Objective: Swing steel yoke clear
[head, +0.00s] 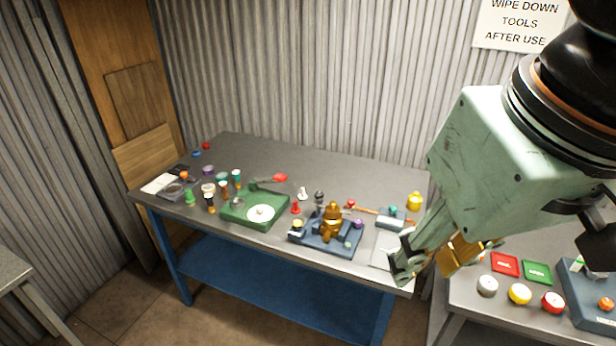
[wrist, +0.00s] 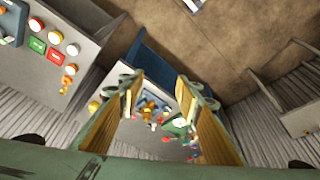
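A brass body (head: 333,222) stands on a blue-grey base plate (head: 345,243) near the front of the grey bench. A dark steel-coloured part (head: 319,199) stands at its back left; I cannot tell if it is the yoke. In the wrist view the brass body (wrist: 149,108) is small and lies between my fingers. My gripper (head: 424,268) is over the bench's right end, to the right of the base plate and apart from it. The wrist view shows my gripper (wrist: 163,88) open, with nothing between the fingertips.
A green tray (head: 236,217) with a white disc sits left of the base plate, with several small coloured parts around it. A small grey block (head: 390,220) and a yellow part (head: 414,201) lie right. A second bench with coloured buttons (head: 520,294) stands at far right.

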